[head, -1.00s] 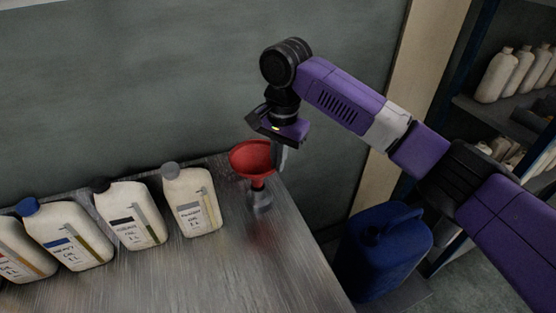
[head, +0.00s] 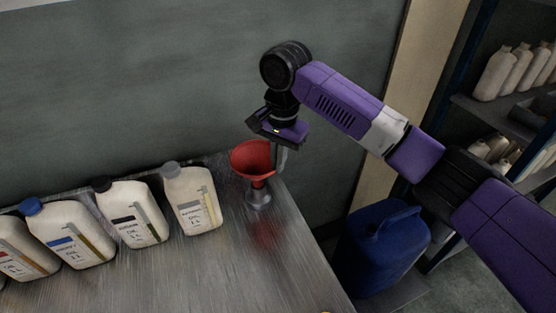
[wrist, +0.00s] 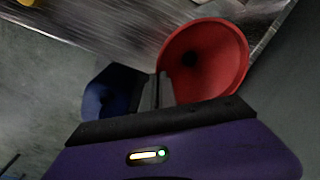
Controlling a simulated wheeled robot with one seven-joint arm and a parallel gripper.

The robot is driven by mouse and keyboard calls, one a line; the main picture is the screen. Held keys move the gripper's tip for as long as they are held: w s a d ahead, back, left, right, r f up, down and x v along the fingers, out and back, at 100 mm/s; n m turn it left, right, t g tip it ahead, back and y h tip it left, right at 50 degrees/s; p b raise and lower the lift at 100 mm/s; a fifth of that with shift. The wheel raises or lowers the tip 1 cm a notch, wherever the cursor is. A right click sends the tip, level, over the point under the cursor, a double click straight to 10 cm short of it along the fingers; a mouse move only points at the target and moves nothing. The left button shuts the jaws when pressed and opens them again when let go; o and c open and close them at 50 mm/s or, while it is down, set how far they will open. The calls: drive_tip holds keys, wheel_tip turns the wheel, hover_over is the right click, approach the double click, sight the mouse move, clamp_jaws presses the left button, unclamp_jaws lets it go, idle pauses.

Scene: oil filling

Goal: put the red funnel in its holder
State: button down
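The red funnel (head: 250,158) is upright at the table's back right corner, its wide mouth facing up. Its spout points down at the small grey metal holder (head: 258,198). The spout's end is at the holder's top, but I cannot tell how deep it sits. My gripper (head: 280,158) points down at the funnel's right side, fingers at its rim. In the wrist view the funnel (wrist: 205,62) shows its open mouth and dark centre hole. The gripper's fingers (wrist: 157,90) are close together against the rim and look shut on it. The holder is hidden there.
Several white oil bottles (head: 192,200) stand in a row left of the funnel. The metal table (head: 220,270) is clear in front. A blue canister (head: 385,250) stands beyond its right edge. A wall (head: 150,80) is close behind; bottle shelves (head: 505,115) stand at right.

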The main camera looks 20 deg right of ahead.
drive_tip(key=shift+f, duration=0.15)
drive_tip(key=shift+f, duration=0.35)
drive_tip(key=shift+f+p, duration=0.3)
drive_tip(key=shift+f, duration=0.85)
drive_tip(key=c, duration=1.6)
unclamp_jaws()
wheel_tip(320, 180, up, 8)
drive_tip(key=shift+s+d, duration=0.2)
drive_tip(key=shift+s, duration=0.05)
drive_tip(key=shift+f, duration=0.1)
